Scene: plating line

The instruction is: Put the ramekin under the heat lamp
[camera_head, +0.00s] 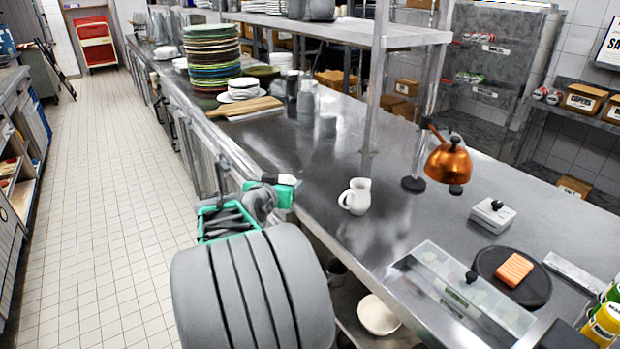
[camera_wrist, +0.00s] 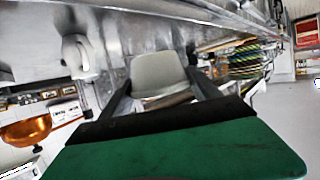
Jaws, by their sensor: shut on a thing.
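My gripper (camera_wrist: 160,90) is shut on a light grey, rounded-edged thing in the wrist view, which I take for the ramekin (camera_wrist: 158,72). It sits between the two dark fingers.
A white pitcher (camera_head: 357,197) stands on the counter between my arm and the lamp. A grey box with a black knob (camera_head: 493,214), a clear-lidded container (camera_head: 455,295) and a dark round board (camera_head: 535,290) lie to the right. Stacked plates (camera_head: 211,58) stand farther back.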

